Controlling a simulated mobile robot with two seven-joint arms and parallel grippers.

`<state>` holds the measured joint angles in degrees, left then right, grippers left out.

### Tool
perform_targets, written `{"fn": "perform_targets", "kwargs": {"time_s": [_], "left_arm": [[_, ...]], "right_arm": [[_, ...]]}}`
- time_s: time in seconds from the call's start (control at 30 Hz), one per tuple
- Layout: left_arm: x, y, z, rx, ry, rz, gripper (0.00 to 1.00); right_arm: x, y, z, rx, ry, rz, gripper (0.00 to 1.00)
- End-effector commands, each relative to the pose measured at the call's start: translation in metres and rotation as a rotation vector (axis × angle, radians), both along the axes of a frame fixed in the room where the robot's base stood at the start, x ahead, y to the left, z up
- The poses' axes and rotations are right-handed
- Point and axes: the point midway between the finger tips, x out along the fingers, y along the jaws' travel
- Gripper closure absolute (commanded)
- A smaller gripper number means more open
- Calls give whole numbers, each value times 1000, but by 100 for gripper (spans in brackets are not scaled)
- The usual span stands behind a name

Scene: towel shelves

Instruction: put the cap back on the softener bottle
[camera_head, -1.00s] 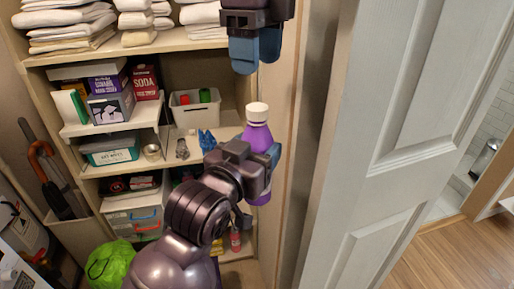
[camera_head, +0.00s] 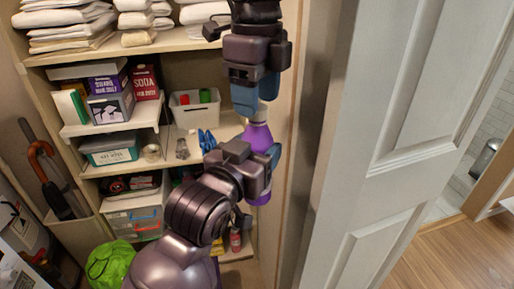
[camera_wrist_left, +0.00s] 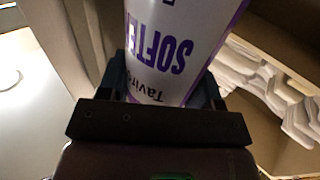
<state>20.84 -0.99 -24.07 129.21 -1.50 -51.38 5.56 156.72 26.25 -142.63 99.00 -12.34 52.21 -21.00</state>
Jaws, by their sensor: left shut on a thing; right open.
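The purple softener bottle (camera_head: 257,136) stands upright in my left gripper (camera_head: 262,165), which is shut on its body. In the left wrist view, the bottle's white label (camera_wrist_left: 172,45) with purple lettering sits between the left gripper's fingers (camera_wrist_left: 168,92). The white cap (camera_head: 262,111) is at the bottle's top, mostly hidden by my right gripper (camera_head: 254,98). The right gripper is open and points down, its blue fingers at the cap. I cannot tell whether the fingers touch the cap or how firmly the cap sits.
Shelves with towels (camera_head: 66,25), boxes (camera_head: 110,100) and a white bin (camera_head: 195,113) stand behind and to the left. A white door (camera_head: 400,150) is close on the right. A green bag (camera_head: 110,262) lies low at the left.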

Motion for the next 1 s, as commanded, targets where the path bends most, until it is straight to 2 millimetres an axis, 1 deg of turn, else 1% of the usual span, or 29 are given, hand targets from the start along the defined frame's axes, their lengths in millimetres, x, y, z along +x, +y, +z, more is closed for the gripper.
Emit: {"fn": "perform_targets", "kwargs": {"time_s": [0.1, 0.2, 0.5, 0.53, 0.83, 0.87, 1.0], "left_arm": [[0, 0, 1, -1, -2, 0, 100], [0, 0, 1, -1, -2, 0, 100], [0, 0, 1, -1, -2, 0, 100], [0, 0, 1, -1, -2, 0, 100], [0, 0, 1, -1, -2, 0, 100], [0, 0, 1, -1, -2, 0, 100], [0, 0, 1, -1, -2, 0, 100]], "right_arm": [[0, 0, -10, 0, 1, -1, 43], [0, 0, -14, 0, 0, -1, 43], [0, 0, -15, 0, 0, 0, 43], [0, 0, -15, 0, 0, 0, 44], [0, 0, -15, 0, 0, -1, 90], [0, 0, -15, 0, 0, -1, 93], [0, 0, -15, 0, -1, -16, 93]]}}
